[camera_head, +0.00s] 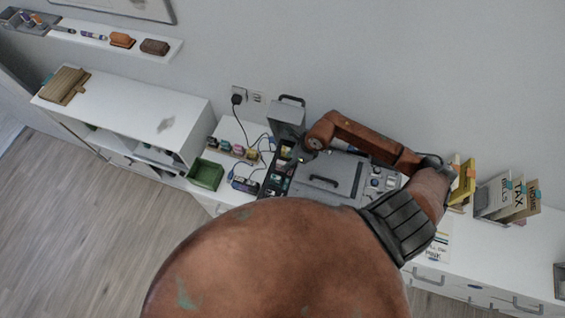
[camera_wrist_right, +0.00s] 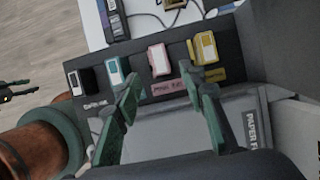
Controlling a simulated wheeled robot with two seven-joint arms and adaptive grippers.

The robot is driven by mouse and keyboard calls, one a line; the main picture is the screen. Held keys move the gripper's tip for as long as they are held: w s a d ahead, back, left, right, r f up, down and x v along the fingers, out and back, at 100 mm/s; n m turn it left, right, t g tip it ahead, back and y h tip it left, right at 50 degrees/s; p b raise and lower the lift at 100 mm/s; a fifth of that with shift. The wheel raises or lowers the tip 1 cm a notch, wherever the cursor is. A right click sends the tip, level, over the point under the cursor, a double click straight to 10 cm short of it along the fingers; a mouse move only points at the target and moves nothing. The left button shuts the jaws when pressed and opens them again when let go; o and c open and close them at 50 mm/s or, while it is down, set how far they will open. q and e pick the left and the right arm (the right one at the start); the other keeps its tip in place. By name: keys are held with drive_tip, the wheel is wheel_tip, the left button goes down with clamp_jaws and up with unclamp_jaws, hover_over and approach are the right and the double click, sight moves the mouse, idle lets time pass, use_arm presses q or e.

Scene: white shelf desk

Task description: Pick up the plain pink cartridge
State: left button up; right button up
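The plain pink cartridge (camera_wrist_right: 158,60) sits in a dark tray of the printer, behind a pink label. A yellow cartridge (camera_wrist_right: 205,47) is to its right. A blue-and-white cartridge (camera_wrist_right: 116,71) and a black one (camera_wrist_right: 75,82) are to its left. My right gripper (camera_wrist_right: 160,84) is open and empty, its green fingers spread on either side of the view below the pink cartridge. In the head view my right gripper (camera_head: 303,155) hangs over the printer's cartridge bay. A dark piece at the wrist view's left edge may belong to my left gripper; its state is unclear.
The grey printer (camera_head: 325,203) has a raised lid (camera_head: 287,113) beside the bay. Several small items (camera_head: 238,149), cables and a green bin (camera_head: 205,174) stand to its left. Upright folders (camera_head: 510,197) stand to the right. A wall shelf (camera_head: 165,48) is at upper left.

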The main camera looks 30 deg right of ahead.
sight(285, 163)
drive_tip(key=p+x, duration=0.1)
drive_tip(key=x, duration=0.2)
drive_tip(key=shift+d+f, duration=0.1)
drive_tip(key=shift+f, duration=0.1)
drive_tip(key=shift+d+x, duration=0.25)
drive_tip(key=shift+x, duration=0.7)
drive_tip(key=shift+a+f, duration=0.2)
drive_tip(key=shift+f, duration=0.1)
drive_tip(key=c, duration=1)
use_arm(q)
drive_tip(key=shift+s+a+r, duration=0.2)
drive_tip(key=shift+s+r, duration=0.15)
drive_tip(key=shift+s, duration=0.25)
drive_tip(key=shift+s+a+r, duration=0.15)
drive_tip(key=shift+s+r, duration=0.2)
drive_tip(key=shift+s, duration=0.25)
use_arm(e)
clamp_jaws()
